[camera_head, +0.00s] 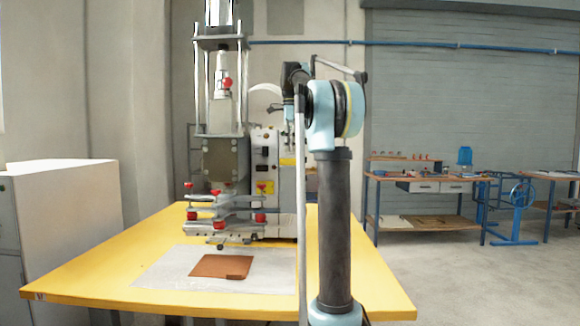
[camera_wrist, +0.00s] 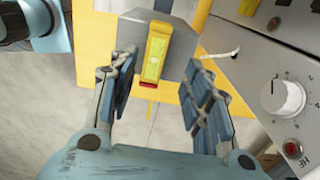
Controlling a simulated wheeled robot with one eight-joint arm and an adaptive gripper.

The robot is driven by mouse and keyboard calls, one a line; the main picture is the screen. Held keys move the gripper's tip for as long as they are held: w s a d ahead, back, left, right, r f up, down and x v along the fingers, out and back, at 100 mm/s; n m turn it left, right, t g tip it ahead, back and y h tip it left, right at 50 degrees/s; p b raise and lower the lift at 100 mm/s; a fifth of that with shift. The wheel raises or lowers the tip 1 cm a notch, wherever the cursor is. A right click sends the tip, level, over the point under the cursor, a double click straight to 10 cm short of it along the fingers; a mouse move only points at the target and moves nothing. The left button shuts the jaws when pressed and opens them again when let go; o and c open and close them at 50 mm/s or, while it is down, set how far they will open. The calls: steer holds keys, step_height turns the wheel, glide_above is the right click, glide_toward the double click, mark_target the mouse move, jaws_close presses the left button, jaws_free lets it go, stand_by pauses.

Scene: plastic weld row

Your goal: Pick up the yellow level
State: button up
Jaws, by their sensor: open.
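The yellow level (camera_wrist: 155,52) is a short yellow bar with a red end, lying on a grey metal block (camera_wrist: 128,35) in the wrist view. My gripper (camera_wrist: 160,68) is open, with its two blue-grey padded fingers apart on the left and right of the level. The level's near red end shows in the gap between the fingers, and I see no contact. In the head view a small yellow patch (camera_head: 287,161) on the machine beside my arm may be the level; it is too small to be sure.
A control panel with a white dial (camera_wrist: 283,97) stands close to the right finger. The welding machine (camera_head: 225,160) stands on a yellow table (camera_head: 110,262). A brown sheet (camera_head: 215,266) lies on the table's front. A workbench (camera_head: 420,186) stands far behind at right.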

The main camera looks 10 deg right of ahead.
mark_target(291, 162)
steer(key=f, duration=0.3)
steer(key=shift+s+a+f, duration=0.1)
steer(key=shift+s+f, duration=0.1)
steer(key=shift+s, duration=0.1)
steer(key=shift+f, duration=0.7)
jaws_close()
